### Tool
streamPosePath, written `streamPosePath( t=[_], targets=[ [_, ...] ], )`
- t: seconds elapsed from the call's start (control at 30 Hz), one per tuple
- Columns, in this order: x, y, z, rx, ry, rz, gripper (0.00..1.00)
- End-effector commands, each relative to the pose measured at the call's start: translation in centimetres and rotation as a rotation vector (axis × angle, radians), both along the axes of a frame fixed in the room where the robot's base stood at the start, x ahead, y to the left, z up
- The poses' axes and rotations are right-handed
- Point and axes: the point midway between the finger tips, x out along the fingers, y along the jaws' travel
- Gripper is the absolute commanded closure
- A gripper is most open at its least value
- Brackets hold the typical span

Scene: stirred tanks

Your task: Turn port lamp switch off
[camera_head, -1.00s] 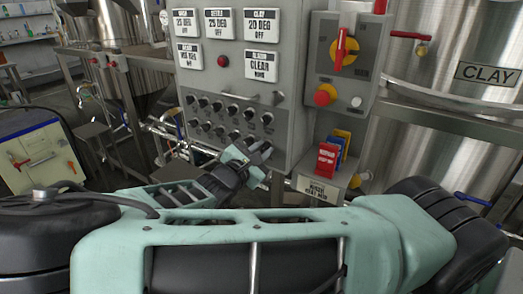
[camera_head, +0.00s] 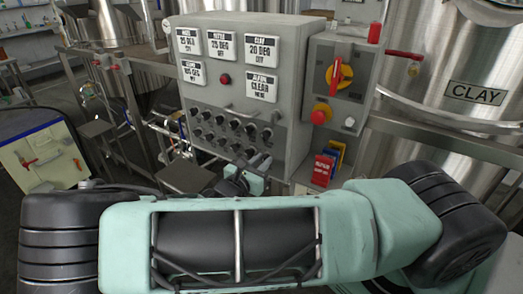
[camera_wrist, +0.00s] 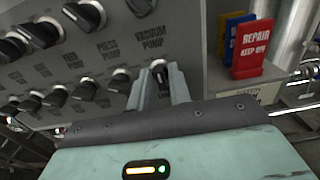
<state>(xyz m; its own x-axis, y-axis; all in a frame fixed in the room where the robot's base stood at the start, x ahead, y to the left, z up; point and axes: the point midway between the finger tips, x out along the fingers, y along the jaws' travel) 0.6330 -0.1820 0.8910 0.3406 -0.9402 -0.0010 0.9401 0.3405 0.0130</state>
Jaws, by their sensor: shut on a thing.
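The grey control panel (camera_head: 215,85) carries rows of black rotary switches. In the wrist view my gripper (camera_wrist: 160,82) is at the lower right switch (camera_wrist: 158,65), with one finger on each side of it and closed on it. A partly hidden label beginning with "L" shows between the fingers below this switch. The "VACUUM PUMP" switch (camera_wrist: 145,5) is just above, and another switch (camera_wrist: 121,76) sits to the left. In the head view my gripper (camera_head: 250,165) is at the panel's lower right, mostly hidden by my arm.
A red and yellow isolator handle (camera_head: 338,74) and a red button (camera_head: 321,114) are on the box at right. The clay tank (camera_head: 450,50) stands beyond.

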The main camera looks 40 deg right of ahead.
Motion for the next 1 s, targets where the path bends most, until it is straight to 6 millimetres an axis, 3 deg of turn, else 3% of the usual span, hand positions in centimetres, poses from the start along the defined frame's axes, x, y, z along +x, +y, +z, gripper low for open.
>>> streamPosePath(
  t=[0.03,0.5,1.0],
  targets=[
    [0.0,-0.03,0.64,-0.015,0.044,-0.001,1.0],
    [0.17,0.06,0.18,-0.142,0.392,0.0,1.0],
    [0.25,0.11,-0.08,-0.189,0.519,0.002,1.0]
  ],
)
